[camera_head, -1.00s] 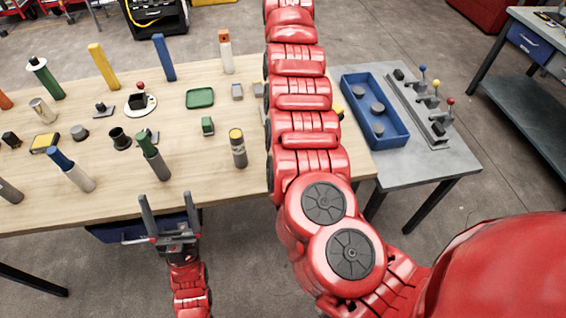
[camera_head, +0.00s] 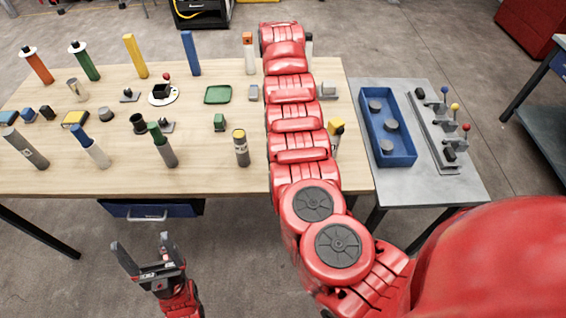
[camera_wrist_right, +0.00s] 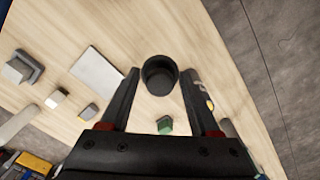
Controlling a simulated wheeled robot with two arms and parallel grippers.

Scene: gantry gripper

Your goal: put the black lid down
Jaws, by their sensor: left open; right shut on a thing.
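In the right wrist view my right gripper (camera_wrist_right: 160,72) is shut on the black lid (camera_wrist_right: 160,84), a round, hollow, dark piece between its fingertips. The light wooden tabletop shows behind it; I cannot tell how large the gap below the lid is. In the head view my red right arm hides this gripper and the lid. My left gripper (camera_head: 143,244) is open and empty, in front of the table's near edge.
The wooden table (camera_head: 225,183) carries several coloured cylinders, a green tray (camera_head: 218,94) and a black cup (camera_head: 138,123). A grey side table (camera_head: 437,194) at right holds a blue tray (camera_head: 405,159) and a row of levers (camera_head: 433,128). Bare wood lies along the near edge.

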